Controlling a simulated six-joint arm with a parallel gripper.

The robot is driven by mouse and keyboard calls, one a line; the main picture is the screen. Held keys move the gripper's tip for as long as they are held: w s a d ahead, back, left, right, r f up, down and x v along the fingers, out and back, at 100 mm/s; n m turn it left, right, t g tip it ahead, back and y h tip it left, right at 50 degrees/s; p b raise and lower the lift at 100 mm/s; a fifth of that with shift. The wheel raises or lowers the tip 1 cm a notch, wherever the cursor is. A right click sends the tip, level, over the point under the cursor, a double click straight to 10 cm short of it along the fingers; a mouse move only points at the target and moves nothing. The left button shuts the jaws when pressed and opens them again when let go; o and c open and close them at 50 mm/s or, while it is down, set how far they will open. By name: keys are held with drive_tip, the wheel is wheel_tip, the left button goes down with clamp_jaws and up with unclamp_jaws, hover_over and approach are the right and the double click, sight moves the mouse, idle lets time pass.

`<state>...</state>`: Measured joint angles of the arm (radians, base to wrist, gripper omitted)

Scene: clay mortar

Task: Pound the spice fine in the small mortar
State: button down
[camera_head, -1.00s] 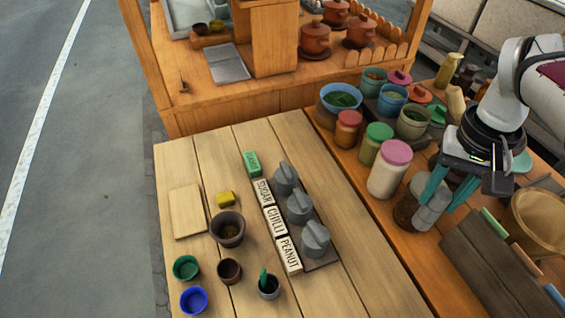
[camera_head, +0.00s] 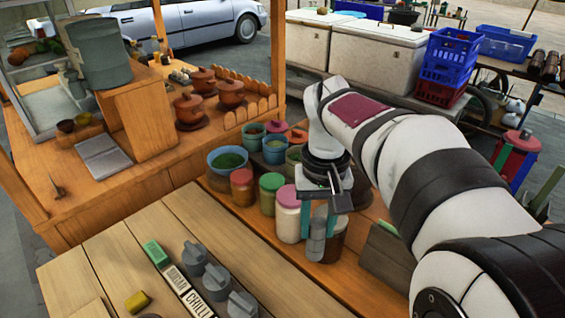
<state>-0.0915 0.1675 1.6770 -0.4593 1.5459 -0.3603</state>
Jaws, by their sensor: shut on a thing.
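My gripper (camera_head: 319,232) is over the counter on the right, with its teal fingers pointing down. It is shut on a grey rounded thing (camera_head: 316,243), which may be a pestle; its identity is unclear. This thing is in front of a dark brown jar (camera_head: 335,243) and overlaps it in the picture; whether they touch cannot be told. The small mortar is out of view now.
A pink-lidded jar (camera_head: 288,214) and a green-lidded jar (camera_head: 271,193) stand close left of my gripper. Grey knobbed pieces (camera_head: 216,280), word blocks (camera_head: 190,293), a green block (camera_head: 156,254) and a yellow block (camera_head: 137,301) are on the light table (camera_head: 95,258).

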drive_tip(key=a+f, duration=0.3)
drive_tip(key=a, duration=0.6)
drive_tip(key=a+f, duration=0.2)
drive_tip(key=a, duration=0.7)
drive_tip(key=s+a+f, duration=0.3)
drive_tip(key=s+a, duration=0.2)
drive_tip(key=a, duration=0.4)
drive_tip(key=s+a+f, duration=0.4)
drive_tip(key=a, duration=0.5)
wheel_tip(320, 180, down, 6)
drive_tip(key=shift+d+f, duration=0.15)
drive_tip(key=shift+d, duration=0.15)
drive_tip(key=shift+s+f, duration=0.15)
drive_tip(key=shift+f, duration=0.05)
drive_tip(key=shift+f, duration=0.95)
drive_tip(key=shift+r, duration=0.1)
drive_tip(key=shift+r, duration=0.95)
